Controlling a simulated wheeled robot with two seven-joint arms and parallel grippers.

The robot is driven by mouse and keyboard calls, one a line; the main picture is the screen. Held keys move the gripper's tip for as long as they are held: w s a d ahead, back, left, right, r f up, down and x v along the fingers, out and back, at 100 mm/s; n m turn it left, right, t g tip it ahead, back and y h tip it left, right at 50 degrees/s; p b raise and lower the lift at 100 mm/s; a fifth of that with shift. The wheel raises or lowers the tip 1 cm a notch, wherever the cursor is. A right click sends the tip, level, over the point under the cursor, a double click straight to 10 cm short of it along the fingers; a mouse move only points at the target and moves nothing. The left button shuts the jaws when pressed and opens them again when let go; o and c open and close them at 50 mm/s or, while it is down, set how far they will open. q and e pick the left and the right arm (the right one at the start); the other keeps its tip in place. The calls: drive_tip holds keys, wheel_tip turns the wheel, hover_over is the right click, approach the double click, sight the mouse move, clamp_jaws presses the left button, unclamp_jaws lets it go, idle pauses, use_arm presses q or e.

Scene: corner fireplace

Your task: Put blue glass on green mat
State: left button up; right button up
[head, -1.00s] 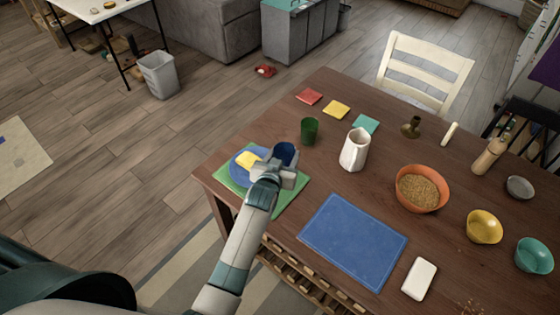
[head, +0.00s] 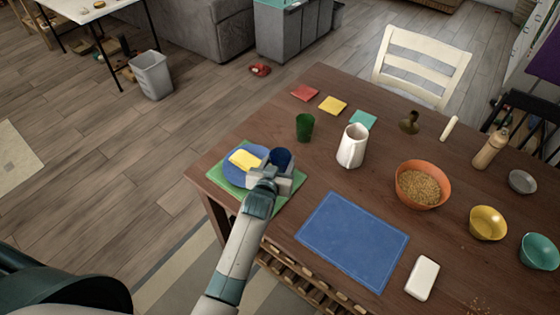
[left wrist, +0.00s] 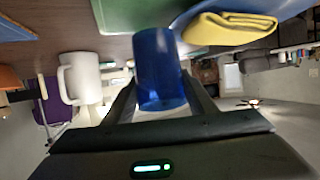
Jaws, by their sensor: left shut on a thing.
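My left gripper (head: 276,174) is shut on the blue glass (head: 281,157), which it holds upright over the right part of the green mat (head: 289,196). In the left wrist view, which looks upside down, the blue glass (left wrist: 160,68) sits between the two fingers, with its base close to the green mat (left wrist: 130,14). I cannot tell whether the base touches the mat. A blue plate (head: 232,180) with a folded yellow cloth (head: 244,159) lies on the mat, left of the glass. My right gripper is not in view.
A green cup (head: 304,127) and a white jug (head: 351,147) stand behind and right of the mat. A blue mat (head: 352,240) lies bare to the right. An orange bowl of grain (head: 421,184) stands farther right. The table's left edge is close to the green mat.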

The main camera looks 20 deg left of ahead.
use_arm(q)
drive_tip(key=shift+f, duration=0.1)
drive_tip(key=o, duration=1.3)
drive_tip(key=shift+f, duration=0.1)
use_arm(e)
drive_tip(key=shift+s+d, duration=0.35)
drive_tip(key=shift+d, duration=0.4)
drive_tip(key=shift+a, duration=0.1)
use_arm(q)
drive_tip(key=shift+r, duration=0.3)
drive_tip(key=shift+s, duration=0.55)
drive_tip(key=b+v, duration=0.2)
drive_tip(key=v, duration=0.8)
drive_tip(key=shift+s+d+r, duration=0.15)
drive_tip(key=shift+s+r, duration=0.1)
drive_tip(key=shift+s, duration=0.1)
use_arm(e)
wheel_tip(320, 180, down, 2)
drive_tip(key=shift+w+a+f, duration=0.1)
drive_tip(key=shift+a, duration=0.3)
